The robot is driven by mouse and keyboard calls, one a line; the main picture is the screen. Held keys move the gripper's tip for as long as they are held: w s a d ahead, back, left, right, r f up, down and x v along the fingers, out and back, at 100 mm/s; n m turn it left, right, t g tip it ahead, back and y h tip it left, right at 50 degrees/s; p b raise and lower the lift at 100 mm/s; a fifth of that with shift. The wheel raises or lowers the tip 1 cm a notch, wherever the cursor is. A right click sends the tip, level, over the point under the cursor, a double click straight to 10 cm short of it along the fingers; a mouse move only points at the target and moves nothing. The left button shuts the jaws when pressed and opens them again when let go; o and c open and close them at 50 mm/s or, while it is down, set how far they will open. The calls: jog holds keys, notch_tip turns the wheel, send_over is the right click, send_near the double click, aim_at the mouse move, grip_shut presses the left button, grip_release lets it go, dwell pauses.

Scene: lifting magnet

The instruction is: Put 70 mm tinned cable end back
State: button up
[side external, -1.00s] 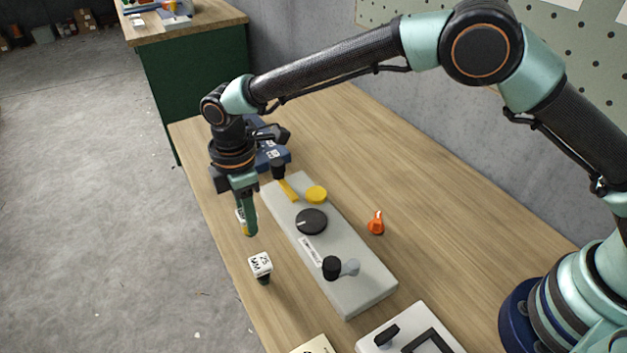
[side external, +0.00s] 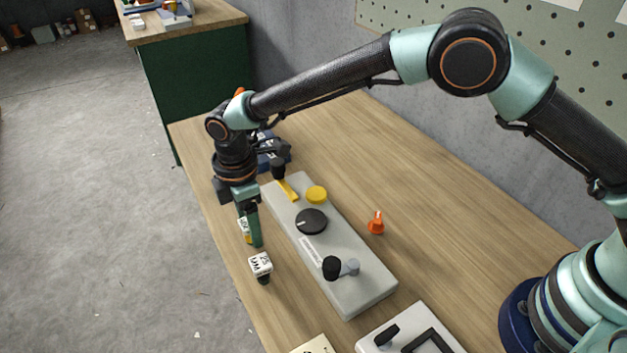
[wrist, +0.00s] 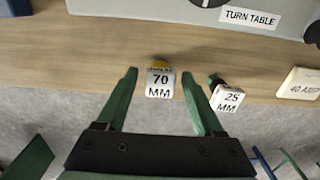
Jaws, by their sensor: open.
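The 70 mm cable end (wrist: 159,83) has a white block marked "70 MM" and a yellow part behind it. In the wrist view it lies between the two green fingertips of my gripper (wrist: 159,76), with a gap on each side. My gripper is open. In the side view the cable end (side external: 243,225) is partly hidden by a finger of my gripper (side external: 251,241), near the table's left edge. Whether it touches the wood I cannot tell.
A white "25 MM" cable end (side external: 260,264) is close by, also in the wrist view (wrist: 230,99). The grey "TURN TABLE" box (side external: 360,290) lies to the right. A cream block (wrist: 300,84), an orange knob (side external: 376,224) and a blue object (side external: 275,147) are around. The floor drops away left.

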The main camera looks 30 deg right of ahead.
notch_tip(320, 180, up, 12)
jog(key=d+r+m+t, duration=0.1)
jog(key=d+r+m, duration=0.3)
jog(key=d+r, duration=0.4)
jog(key=s+d+r+m+t, duration=0.15)
jog(key=d+r+m, duration=0.25)
jog(key=d, duration=0.6)
jog(key=s+d+f+m+t, duration=0.2)
jog(key=s+d+m, duration=0.8)
jog(key=d, duration=0.5)
jog(key=shift+s+t, duration=0.55)
jog(key=shift+s, duration=0.85)
jog(key=shift+d, duration=0.1)
